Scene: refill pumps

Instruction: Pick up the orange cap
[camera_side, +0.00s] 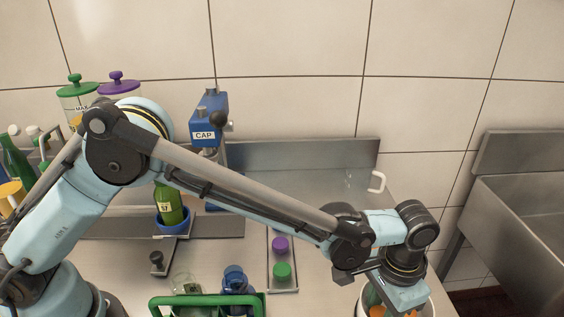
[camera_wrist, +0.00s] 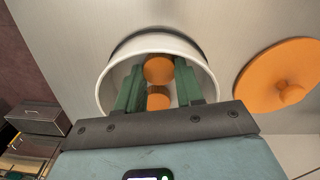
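Orange caps lie inside a white round container. In the wrist view, one orange cap (camera_wrist: 158,69) shows between the tips of my green fingers, and another orange cap (camera_wrist: 158,99) shows nearer the palm. My gripper (camera_wrist: 159,78) points down into the white container (camera_wrist: 104,88) with its fingers apart, one on each side of the caps. I see no clear contact with either cap. In the side view, the container (camera_side: 431,309) is at the bottom right, cut by the frame edge, and my wrist hides much of it.
A large orange lid with a knob (camera_wrist: 279,78) lies right of the container in the wrist view. In the side view, a narrow tray (camera_side: 283,265) holds a purple and a green cap. A green crate (camera_side: 208,301) and a blue CAP press (camera_side: 209,115) stand further left.

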